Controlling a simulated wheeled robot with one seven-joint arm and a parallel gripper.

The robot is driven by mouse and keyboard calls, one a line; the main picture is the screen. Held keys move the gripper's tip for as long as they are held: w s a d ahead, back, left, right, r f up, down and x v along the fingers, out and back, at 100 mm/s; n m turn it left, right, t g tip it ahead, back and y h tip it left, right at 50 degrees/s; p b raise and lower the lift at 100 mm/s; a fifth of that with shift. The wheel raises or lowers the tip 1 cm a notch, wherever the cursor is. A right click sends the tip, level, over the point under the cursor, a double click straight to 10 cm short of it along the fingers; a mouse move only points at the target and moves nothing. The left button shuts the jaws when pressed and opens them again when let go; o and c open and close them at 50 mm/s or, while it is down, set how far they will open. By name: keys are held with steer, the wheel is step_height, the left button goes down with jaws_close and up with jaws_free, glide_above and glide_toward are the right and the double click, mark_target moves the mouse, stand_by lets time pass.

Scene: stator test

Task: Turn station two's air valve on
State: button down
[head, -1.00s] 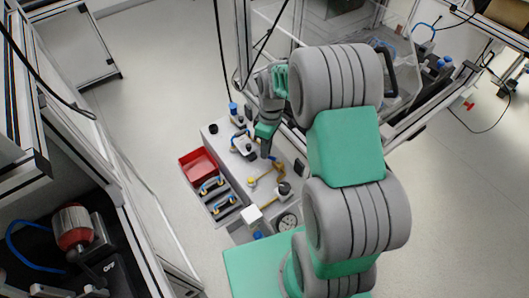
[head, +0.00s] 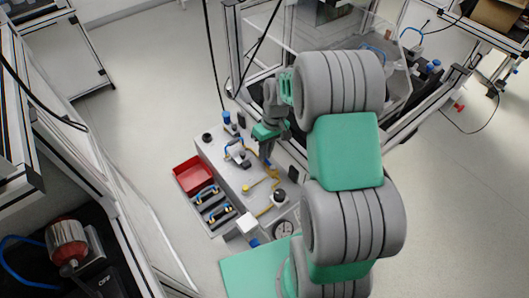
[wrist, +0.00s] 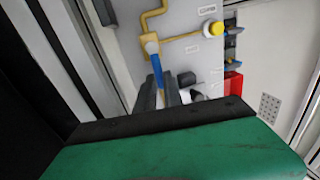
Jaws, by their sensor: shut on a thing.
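The air valve's blue lever (wrist: 157,68) shows in the wrist view below a pale valve body (wrist: 150,42), which sits on yellow piping. My gripper (wrist: 159,92) has its two dark fingers on either side of the lever and is shut on it. The lever's lower end is hidden between the fingers. In the head view my gripper (head: 266,154) reaches down to the right part of the grey panel (head: 222,168). It hides the lever there. I cannot read a station number.
A yellow knob (wrist: 213,28) sits on the panel beside the piping. A red tray (head: 193,175) and blue-handled parts (head: 213,204) line the panel's left edge. A black-topped knob (head: 279,196) and a gauge (head: 284,229) stand near its front. A framed enclosure rises behind the gripper.

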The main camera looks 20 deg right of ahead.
steer(key=c, duration=1.5)
jaws_free()
steer(key=shift+r, duration=0.25)
steer(key=r, duration=0.3)
steer(key=shift+s, duration=0.2)
steer(key=s+r, duration=0.3)
steer(key=s, duration=0.1)
steer(key=s+r+b, duration=0.1)
steer(key=s+r, duration=0.2)
steer(key=s, duration=0.2)
steer(key=s+a+r, duration=0.1)
steer(key=s+r, duration=0.2)
steer(key=s, duration=0.1)
steer(key=shift+s+a+r+b, duration=0.1)
steer(key=shift+s+r+b, duration=0.1)
steer(key=shift+s+b, duration=0.15)
